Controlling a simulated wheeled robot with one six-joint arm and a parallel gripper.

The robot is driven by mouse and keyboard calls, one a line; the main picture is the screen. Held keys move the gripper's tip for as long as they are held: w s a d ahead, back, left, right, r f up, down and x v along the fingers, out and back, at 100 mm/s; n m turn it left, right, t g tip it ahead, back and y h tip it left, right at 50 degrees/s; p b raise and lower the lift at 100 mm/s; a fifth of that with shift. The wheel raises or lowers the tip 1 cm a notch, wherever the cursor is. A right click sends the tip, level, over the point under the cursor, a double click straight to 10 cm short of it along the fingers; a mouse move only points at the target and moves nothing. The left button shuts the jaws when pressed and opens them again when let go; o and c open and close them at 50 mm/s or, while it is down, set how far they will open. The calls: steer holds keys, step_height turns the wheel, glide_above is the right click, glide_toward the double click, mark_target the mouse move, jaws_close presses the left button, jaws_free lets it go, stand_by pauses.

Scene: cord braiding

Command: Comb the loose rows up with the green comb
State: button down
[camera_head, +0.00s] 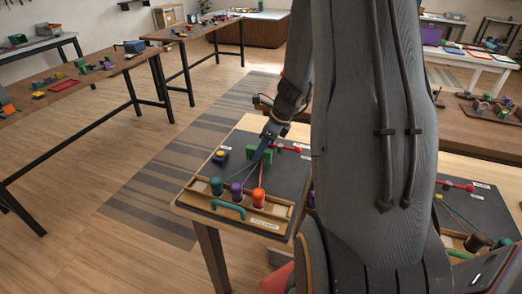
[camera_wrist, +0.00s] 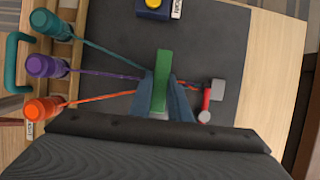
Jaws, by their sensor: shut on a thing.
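The green comb (camera_wrist: 162,80) is held between the fingers of my gripper (camera_wrist: 168,97), which is shut on it. In the head view, the comb (camera_head: 260,154) is over the dark board, at the point where the cords meet. A teal cord (camera_wrist: 112,54), a purple cord (camera_wrist: 105,73) and an orange cord (camera_wrist: 105,97) run from their bobbins to the comb. The teal bobbin (camera_head: 217,186), purple bobbin (camera_head: 236,190) and orange bobbin (camera_head: 258,197) stand in a wooden rack. The comb's teeth and the braided rows are hidden by the comb and fingers.
A blue block with a yellow knob (camera_head: 221,156) sits on the board's left side. A teal handle (camera_head: 229,210) is on the rack's front. The dark board (camera_wrist: 225,45) has free room behind the comb.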

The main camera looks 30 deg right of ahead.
steer(key=shift+s+a+r+p, duration=0.1)
steer(key=shift+r+p, duration=1.35)
steer(key=shift+s+a+r+p, duration=0.15)
steer(key=shift+r+p, duration=1.25)
steer(key=shift+r, duration=0.1)
steer(key=shift+s+a+r+p, duration=0.1)
steer(key=shift+r+p, duration=1.35)
